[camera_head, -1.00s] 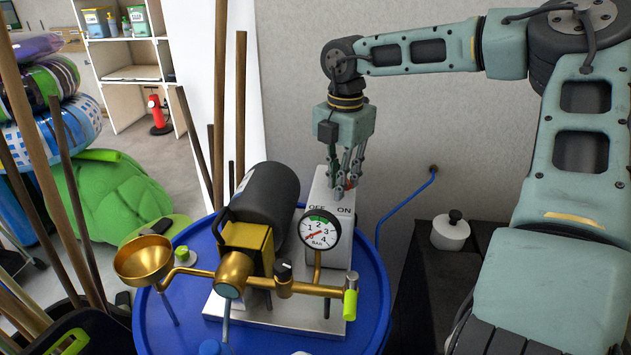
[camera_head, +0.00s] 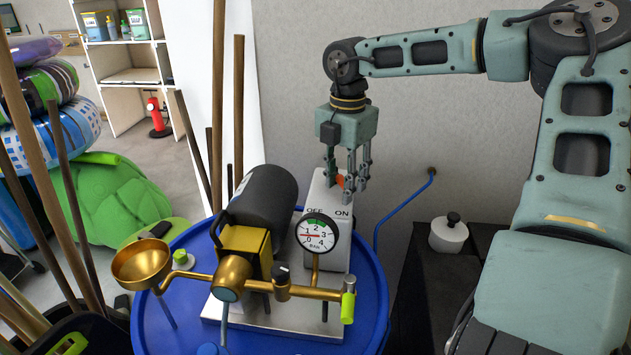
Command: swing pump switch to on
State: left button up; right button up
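The pump stands on a blue round drum top (camera_head: 372,290). Its grey switch box (camera_head: 335,235) has OFF marked on the left and ON on the right. A small orange-red switch lever (camera_head: 340,181) shows at the top of the box, partly hidden by my fingers. My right gripper (camera_head: 346,182) points down over the box, its fingers apart, with the lever seen between them. I cannot tell whether a finger touches the lever. My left gripper is out of view.
A pressure gauge (camera_head: 317,234) and brass pipe stand in front of the box, with a black cylinder (camera_head: 265,199) and brass funnel (camera_head: 142,262) to the left. A white lidded pot (camera_head: 448,236) sits on a dark cabinet at right. Wooden poles rise at left.

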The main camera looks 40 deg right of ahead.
jog(key=shift+w+d+r+p, duration=0.15)
jog(key=shift+d+r+p, duration=0.1)
jog(key=shift+r, duration=0.25)
jog(key=shift+w+d+r+p, duration=0.15)
jog(key=shift+d+r, duration=0.1)
jog(key=shift+r, duration=0.2)
jog(key=r+p, duration=0.1)
jog(key=r, duration=0.2)
jog(key=r+p, duration=0.1)
jog(key=shift+s+d+r+p, duration=0.2)
jog(key=shift+s+r+p, duration=0.1)
jog(key=shift+s+r, duration=0.05)
jog(key=shift+w+a, duration=0.15)
